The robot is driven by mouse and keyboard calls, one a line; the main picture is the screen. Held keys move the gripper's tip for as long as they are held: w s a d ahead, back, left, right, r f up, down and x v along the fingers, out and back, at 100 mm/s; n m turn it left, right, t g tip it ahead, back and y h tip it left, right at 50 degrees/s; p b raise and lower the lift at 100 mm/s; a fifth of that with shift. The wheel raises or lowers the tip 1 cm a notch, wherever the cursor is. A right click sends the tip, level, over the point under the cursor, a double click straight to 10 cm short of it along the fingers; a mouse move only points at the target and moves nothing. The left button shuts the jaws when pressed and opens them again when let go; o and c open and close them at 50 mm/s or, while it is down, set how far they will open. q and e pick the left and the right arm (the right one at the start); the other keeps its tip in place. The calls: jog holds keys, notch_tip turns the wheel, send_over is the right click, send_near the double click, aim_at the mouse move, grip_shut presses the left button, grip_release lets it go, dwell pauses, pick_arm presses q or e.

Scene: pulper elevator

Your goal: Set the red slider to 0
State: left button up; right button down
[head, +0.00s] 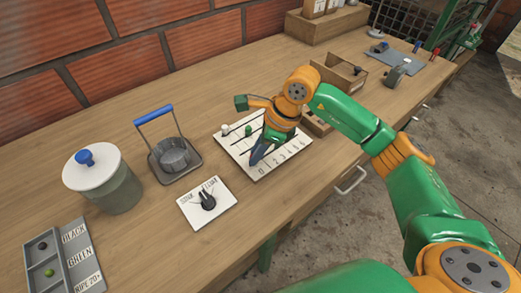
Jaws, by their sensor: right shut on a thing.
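The white slider board (283,158) lies on the workbench, with dark slots and a row of numbers starting at 0 along its front edge. My right gripper (257,158) points down over the board, its fingers low near the 0 end. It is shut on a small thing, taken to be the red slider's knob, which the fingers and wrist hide. A white knob (225,128) and a dark green knob (248,130) show on the board's left side, left of the gripper. The red slider's exact reading cannot be seen. My left gripper is not in view.
A black rotary knob on a white plate (226,196), a metal cup in a stand with a blue handle (171,158) and a lidded jar (117,194) stand left. A grey sorting tray (77,240) is front left. Wooden boxes (338,72) stand behind the gripper. The front bench is clear.

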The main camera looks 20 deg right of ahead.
aim_at(266, 166)
jog(key=shift+f, duration=0.1)
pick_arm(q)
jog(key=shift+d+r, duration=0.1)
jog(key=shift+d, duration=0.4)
pick_arm(e)
jog(key=shift+a, duration=0.1)
jog(key=c, duration=0.8)
grip_release()
jog(key=shift+a, duration=0.1)
jog(key=shift+o, duration=0.2)
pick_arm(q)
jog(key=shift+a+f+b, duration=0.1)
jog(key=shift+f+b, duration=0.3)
pick_arm(e)
jog(key=v, duration=0.7)
